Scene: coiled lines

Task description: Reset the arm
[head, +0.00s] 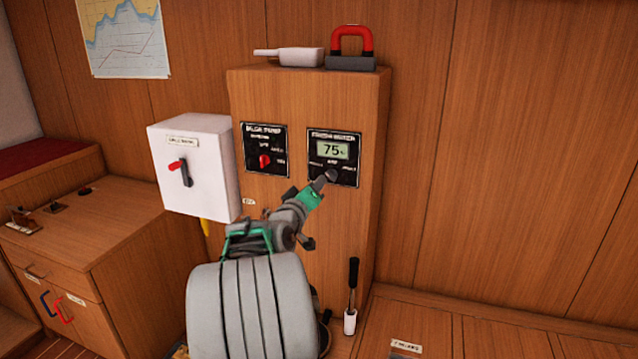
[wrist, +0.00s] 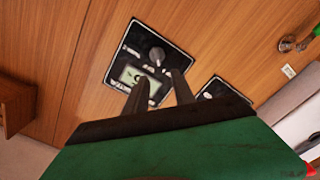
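My arm reaches up from the bottom of the head view, and my gripper (head: 326,178) is at the lower part of the fresh water panel (head: 347,152). In the head view the fingertips overlap the panel's lower edge near a dark knob (head: 332,175). In the wrist view my gripper (wrist: 158,88) shows two dark fingers spread apart with a gap between them. The panel (wrist: 125,72) and its round grey knob (wrist: 157,54) lie beyond the fingertips, and nothing shows between the fingers. The panel's display reads 75.
The panel sits on a wooden cabinet (head: 300,215) next to a bilge pump panel (head: 264,148) with a red knob. A white switch box (head: 200,150) is at the left. A red-handled item (head: 351,45) and a white tool (head: 290,56) lie on top.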

